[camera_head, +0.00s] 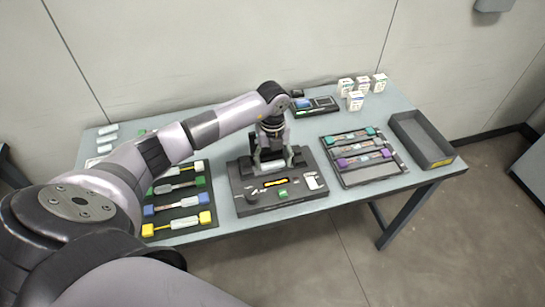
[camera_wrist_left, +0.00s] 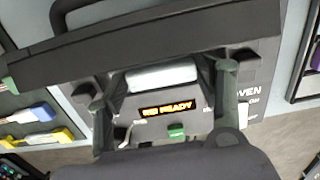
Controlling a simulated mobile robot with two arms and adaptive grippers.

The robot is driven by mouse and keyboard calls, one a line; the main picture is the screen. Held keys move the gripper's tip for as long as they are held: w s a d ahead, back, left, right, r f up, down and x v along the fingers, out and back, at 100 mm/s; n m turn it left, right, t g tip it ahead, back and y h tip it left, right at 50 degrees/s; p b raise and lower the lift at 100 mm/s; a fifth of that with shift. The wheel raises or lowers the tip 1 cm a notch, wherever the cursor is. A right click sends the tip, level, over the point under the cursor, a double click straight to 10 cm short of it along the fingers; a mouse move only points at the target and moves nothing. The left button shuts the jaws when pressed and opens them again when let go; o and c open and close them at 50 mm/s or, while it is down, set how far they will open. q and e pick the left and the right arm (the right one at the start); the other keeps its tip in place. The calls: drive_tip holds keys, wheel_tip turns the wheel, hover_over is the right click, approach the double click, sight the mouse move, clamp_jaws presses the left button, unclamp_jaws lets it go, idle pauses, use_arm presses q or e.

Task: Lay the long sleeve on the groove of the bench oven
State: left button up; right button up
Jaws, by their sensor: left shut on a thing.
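The bench oven (camera_head: 290,194) is a dark box in the middle of the table, with a panel of small controls on its front part. In the left wrist view its lit display (camera_wrist_left: 167,108) reads ready, above a green button (camera_wrist_left: 177,131). My left gripper (camera_head: 270,158) is over the oven, pointing down; its fingers also show in the left wrist view (camera_wrist_left: 162,92). It is shut on a whitish, rounded piece, seemingly the long sleeve (camera_wrist_left: 162,76), lying crosswise between the fingers. The groove is hidden; I cannot tell whether the sleeve touches it. My right gripper is out of view.
Left of the oven is a dark rack (camera_head: 178,212) with yellow, blue and green-ended pieces. Right are a tray (camera_head: 373,177) of teal and purple-ended pieces and an empty grey bin (camera_head: 418,150). Small white boxes (camera_head: 355,101) stand behind. A dark bar (camera_wrist_left: 150,45) crosses the wrist view.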

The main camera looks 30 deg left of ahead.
sight(273, 162)
use_arm(q)
drive_tip(key=shift+f, duration=0.2)
drive_tip(key=o, duration=0.7)
drive_tip(key=shift+r, duration=0.1)
drive_tip(key=shift+c, duration=0.2)
drive_tip(key=shift+o, duration=0.4)
drive_tip(key=shift+r, duration=0.2)
drive_tip(key=shift+w+r, duration=0.1)
drive_tip(key=shift+r, duration=0.2)
wheel_tip(273, 162, up, 11)
drive_tip(key=b, duration=0.2)
drive_tip(key=shift+r, duration=0.2)
